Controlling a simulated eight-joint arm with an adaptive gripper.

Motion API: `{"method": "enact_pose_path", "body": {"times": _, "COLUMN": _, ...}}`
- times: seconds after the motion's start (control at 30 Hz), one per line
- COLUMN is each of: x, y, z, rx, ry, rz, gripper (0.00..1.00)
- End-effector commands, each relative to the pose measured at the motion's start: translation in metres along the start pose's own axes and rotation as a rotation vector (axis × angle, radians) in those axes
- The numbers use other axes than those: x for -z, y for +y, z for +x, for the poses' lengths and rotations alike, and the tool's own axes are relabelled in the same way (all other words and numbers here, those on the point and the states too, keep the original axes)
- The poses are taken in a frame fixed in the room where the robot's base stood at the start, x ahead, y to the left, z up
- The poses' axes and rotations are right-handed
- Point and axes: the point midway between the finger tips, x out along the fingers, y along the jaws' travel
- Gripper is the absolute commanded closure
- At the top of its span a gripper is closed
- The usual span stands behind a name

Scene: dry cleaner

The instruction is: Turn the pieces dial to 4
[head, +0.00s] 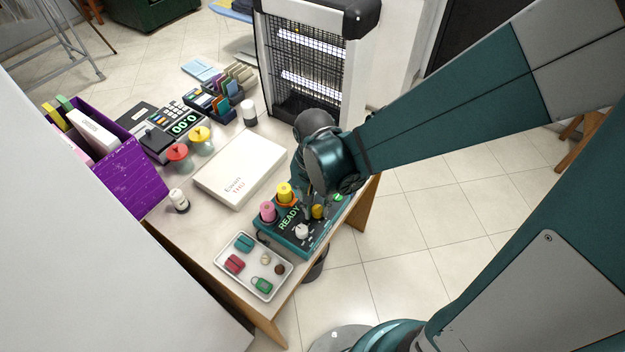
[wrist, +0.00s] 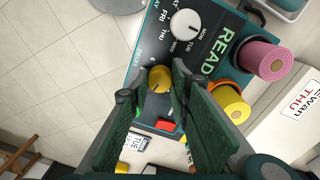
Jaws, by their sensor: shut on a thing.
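The teal machine (head: 284,236) stands at the table's right edge, with READY lettering on its top. Its yellow dial (head: 318,212) sits between my gripper's fingertips; in the wrist view the yellow dial (wrist: 160,77) has small numbers beside it, too small to read surely. My gripper (head: 314,192) points down from above and is shut on this dial, a finger on each side. Which number the dial points at cannot be told. A white dial (wrist: 185,23) with weekday letters sits beside it; it also shows in the head view (head: 302,231).
A red button (wrist: 166,125) is close to my fingers. A white tray (head: 236,278) with small items lies in front. A white box (head: 238,168) lies left; a lit heater-like unit (head: 307,62) stands behind.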

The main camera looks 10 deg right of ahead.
Motion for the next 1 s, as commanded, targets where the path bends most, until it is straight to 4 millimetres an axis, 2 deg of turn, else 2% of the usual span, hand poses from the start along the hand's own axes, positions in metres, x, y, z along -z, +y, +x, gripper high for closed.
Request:
{"method": "enact_pose_path", "body": {"times": 0.5, "x": 0.0005, "y": -0.0006, "z": -0.0001, "rx": 0.001, "ry": -0.016, "rz": 0.439, "gripper": 0.92}}
{"method": "enact_pose_path", "body": {"times": 0.73, "x": 0.0007, "y": -0.0005, "z": -0.0002, "rx": 0.001, "ry": -0.019, "rz": 0.539, "gripper": 0.92}}
{"method": "enact_pose_path", "body": {"times": 1.0, "x": 0.0008, "y": -0.0005, "z": -0.0003, "rx": 0.001, "ry": -0.02, "rz": 0.571, "gripper": 0.92}}
